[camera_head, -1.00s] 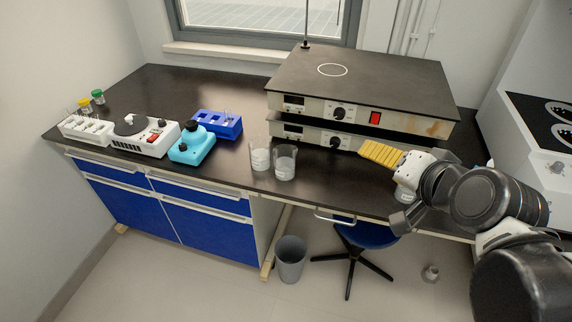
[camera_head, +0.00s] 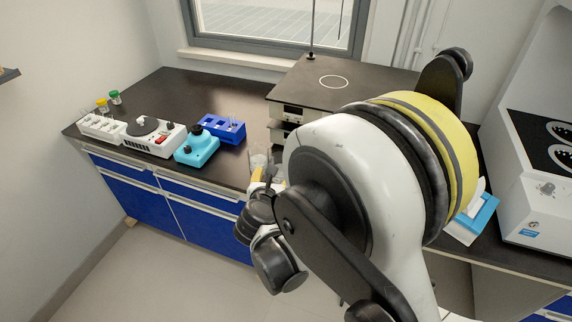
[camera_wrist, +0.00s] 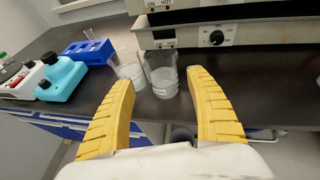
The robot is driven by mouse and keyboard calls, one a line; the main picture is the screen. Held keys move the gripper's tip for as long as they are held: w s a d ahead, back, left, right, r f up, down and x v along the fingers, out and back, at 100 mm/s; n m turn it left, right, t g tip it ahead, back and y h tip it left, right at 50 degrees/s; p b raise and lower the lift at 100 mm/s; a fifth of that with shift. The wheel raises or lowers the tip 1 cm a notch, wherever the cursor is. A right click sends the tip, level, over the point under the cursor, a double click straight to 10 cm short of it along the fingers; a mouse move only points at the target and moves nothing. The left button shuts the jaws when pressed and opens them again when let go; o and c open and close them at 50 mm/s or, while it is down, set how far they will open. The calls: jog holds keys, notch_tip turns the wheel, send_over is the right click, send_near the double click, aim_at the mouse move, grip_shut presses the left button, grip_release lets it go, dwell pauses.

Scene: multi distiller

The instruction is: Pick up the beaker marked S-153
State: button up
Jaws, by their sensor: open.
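Two clear glass beakers stand side by side on the dark bench, holding pale contents. In the wrist view the right beaker (camera_wrist: 163,82) appears between my fingertips, and the left beaker (camera_wrist: 131,72) is just beside it, behind my left finger's tip. Their labels are too small to read, so I cannot tell which is S-153. In the head view the left beaker (camera_head: 258,159) is partly visible and the other is mostly hidden by my arm. My gripper (camera_wrist: 160,76) is open and empty, its yellow fingers spread, short of the beakers. It also shows at the beakers in the head view (camera_head: 258,174).
A hot-plate unit (camera_wrist: 216,38) stands right behind the beakers. A blue tube rack (camera_head: 224,128), a turquoise device (camera_head: 196,148) and a white stirrer (camera_head: 152,138) stand to the left. A tissue box (camera_head: 478,217) is at the right. Bare bench lies right of the beakers.

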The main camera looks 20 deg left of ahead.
jog(key=b+x, duration=0.4)
jog(key=x, duration=0.6)
jog(key=shift+w+f, duration=0.2)
jog(key=shift+w, duration=0.1)
jog(key=shift+r, duration=0.1)
jog(key=shift+c, duration=0.4)
jog(key=c, duration=0.9)
